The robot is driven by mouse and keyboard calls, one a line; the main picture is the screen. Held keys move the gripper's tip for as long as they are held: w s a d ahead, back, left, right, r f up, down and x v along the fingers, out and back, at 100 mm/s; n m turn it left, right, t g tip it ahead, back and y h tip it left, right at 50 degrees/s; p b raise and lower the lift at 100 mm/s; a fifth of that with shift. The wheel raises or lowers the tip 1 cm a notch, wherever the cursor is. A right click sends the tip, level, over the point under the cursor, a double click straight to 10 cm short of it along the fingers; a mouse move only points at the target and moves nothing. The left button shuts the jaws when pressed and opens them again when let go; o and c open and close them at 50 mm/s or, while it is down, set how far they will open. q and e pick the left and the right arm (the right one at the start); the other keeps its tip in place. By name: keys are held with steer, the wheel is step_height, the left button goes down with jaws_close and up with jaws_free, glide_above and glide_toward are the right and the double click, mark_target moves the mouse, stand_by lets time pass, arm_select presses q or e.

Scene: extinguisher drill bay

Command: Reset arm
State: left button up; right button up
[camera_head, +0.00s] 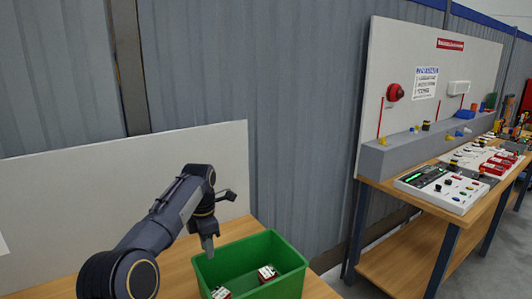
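My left arm comes in from the lower left and bends downward over a wooden table (180,276). Inside the bin lie two small white and red items, one at the right (267,273) and one at the front left (221,293). The front of the bin is cut off by the picture's lower edge. My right gripper is not in view.
A white panel (90,185) stands behind the table, before a grey corrugated wall (250,80). At the right, a separate workbench (420,205) carries a grey ledge (400,158), a control box (440,188) and several small items. A gap separates bin and workbench.

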arm_select(q)
steer(key=s+a+r+m+t+h, duration=0.1)
steer(key=s+a+r+m, duration=0.4)
steer(key=r, duration=0.5)
steer(key=s+a+r+m+t+h, duration=0.1)
steer(key=s+a+m, duration=0.15)
steer(key=s, duration=0.35)
steer(key=s+a+r+m+t, duration=0.1)
steer(key=s+m, duration=0.3)
steer(key=s, duration=0.2)
steer(key=s+d+f+m+t, duration=0.1)
steer(key=s+f+m, duration=0.4)
steer(key=s, duration=0.6)
steer(key=s+d+f+m+t+h, duration=0.1)
steer(key=s+f+m, duration=0.5)
steer(key=s, duration=0.6)
steer(key=shift+s+d+f+t+h, duration=0.25)
steer(key=shift+d+f+t, duration=0.4)
steer(key=shift+d, duration=0.4)
